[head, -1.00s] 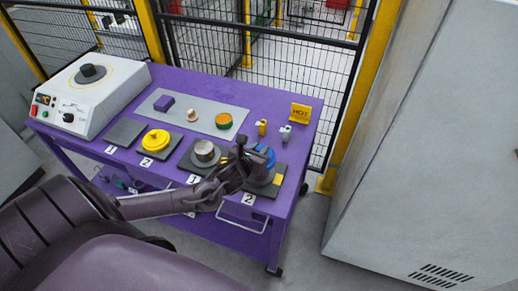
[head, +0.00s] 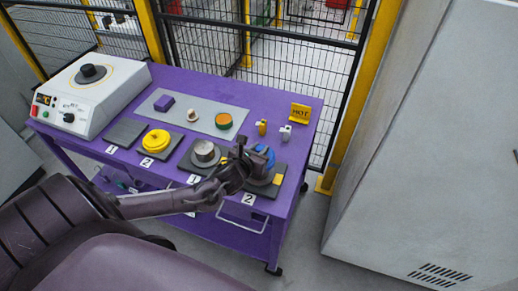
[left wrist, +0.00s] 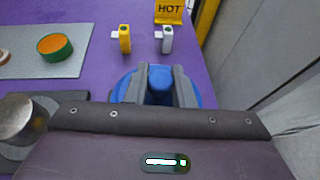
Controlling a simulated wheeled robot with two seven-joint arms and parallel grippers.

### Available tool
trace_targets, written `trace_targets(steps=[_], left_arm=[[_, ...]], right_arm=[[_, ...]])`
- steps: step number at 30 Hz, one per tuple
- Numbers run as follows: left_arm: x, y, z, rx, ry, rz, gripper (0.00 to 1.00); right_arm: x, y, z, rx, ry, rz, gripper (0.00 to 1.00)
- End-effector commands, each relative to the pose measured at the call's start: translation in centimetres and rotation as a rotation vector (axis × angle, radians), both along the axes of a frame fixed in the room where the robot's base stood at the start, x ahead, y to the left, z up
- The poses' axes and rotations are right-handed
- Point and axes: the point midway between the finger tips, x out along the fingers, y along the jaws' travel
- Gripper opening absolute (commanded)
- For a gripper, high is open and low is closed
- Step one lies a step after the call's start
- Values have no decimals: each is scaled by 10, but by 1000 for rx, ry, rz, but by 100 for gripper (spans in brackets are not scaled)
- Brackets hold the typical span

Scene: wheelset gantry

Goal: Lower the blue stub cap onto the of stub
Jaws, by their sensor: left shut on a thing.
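The blue stub cap (head: 264,157) is at the right end of the purple table, over the dark pad marked 2 (head: 262,191). My left gripper (head: 248,158) is shut on the cap. In the left wrist view the two fingers of my left gripper (left wrist: 157,88) close on the cap's raised knob, and the blue cap (left wrist: 126,90) shows on both sides of them. The stub beneath is mostly hidden by my gripper and the cap; I cannot tell whether the cap touches it. My right gripper is not in view.
A silver stub (head: 204,151) stands on the pad to the left, and a yellow cap (head: 156,140) on another pad. A HOT sign (head: 299,113), yellow and white clips (head: 286,133) and a grey mat (head: 180,112) are behind. A white heater (head: 90,95) is far left.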

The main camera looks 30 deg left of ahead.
Motion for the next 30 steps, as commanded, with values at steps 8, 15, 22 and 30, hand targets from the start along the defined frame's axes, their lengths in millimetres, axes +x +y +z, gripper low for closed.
trace_targets(steps=[8, 15, 22, 30], left_arm=[[0, 0, 0, 0, -1, 0, 0], [0, 0, 0, 1, -1, 1, 0], [0, 0, 0, 1, -1, 1, 0], [0, 0, -6, 1, -1, 1, 0]], right_arm=[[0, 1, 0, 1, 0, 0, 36], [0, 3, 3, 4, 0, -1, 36], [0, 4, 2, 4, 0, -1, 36], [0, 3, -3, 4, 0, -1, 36]])
